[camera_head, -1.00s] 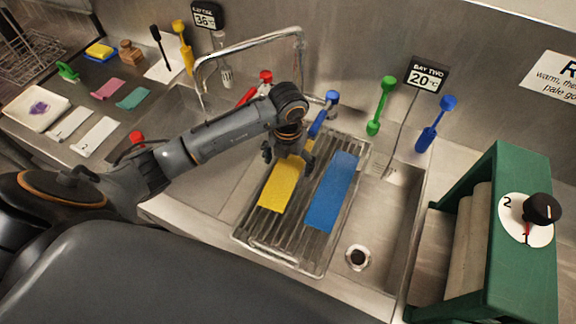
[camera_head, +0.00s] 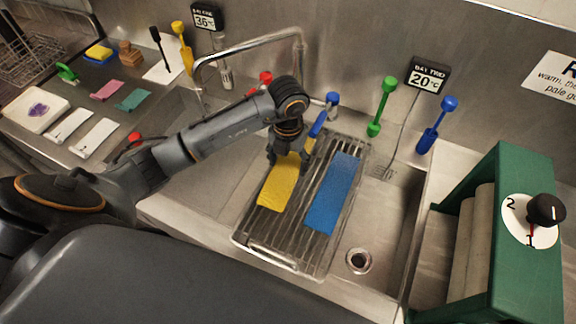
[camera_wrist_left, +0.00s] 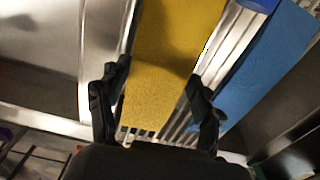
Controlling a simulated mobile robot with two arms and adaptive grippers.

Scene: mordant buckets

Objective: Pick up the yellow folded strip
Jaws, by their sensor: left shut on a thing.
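The yellow folded strip (camera_head: 278,194) lies on the left part of a ribbed metal rack, its far end under my left gripper. In the left wrist view the yellow strip (camera_wrist_left: 168,85) runs between the two black fingers. My left gripper (camera_head: 288,164) points down and is shut on the strip across its width. In the left wrist view the fingers (camera_wrist_left: 158,84) sit at the strip's two long edges. I cannot tell any gap between strip and rack. My right gripper does not show.
A blue strip (camera_head: 332,195) lies on the metal rack (camera_head: 254,243), just right of the yellow one. The sink basin (camera_head: 384,225) is right of the rack, and a green roller machine (camera_head: 520,265) stands beyond it. A curved tap (camera_head: 250,45) rises behind my left arm.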

